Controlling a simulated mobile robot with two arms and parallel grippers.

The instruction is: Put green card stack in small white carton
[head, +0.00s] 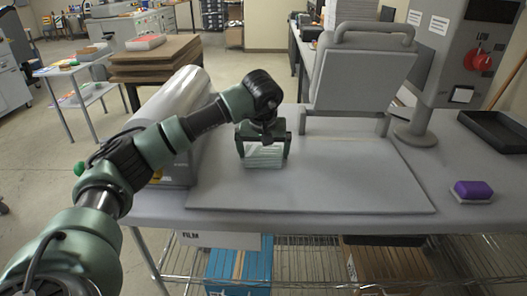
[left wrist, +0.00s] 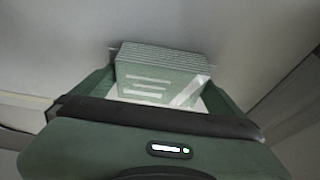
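The green card stack (head: 264,157) is a pale green block of layered cards with white marks, at the left part of the grey board on the table. In the left wrist view the stack (left wrist: 160,75) fills the space between the fingers, its layered edges at the top. My left gripper (head: 264,150) points down, with one finger flush against each side of the stack. I cannot tell whether the stack touches the board. I see no small white carton on the table. My right gripper is out of view.
The grey board (head: 340,185) is bare right of the stack. A grey rounded machine (head: 175,110) stands left, and an upright press plate (head: 360,80) behind right. A purple-topped block (head: 473,190) and a black tray (head: 495,131) lie right. A white FILM box (head: 215,239) is below.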

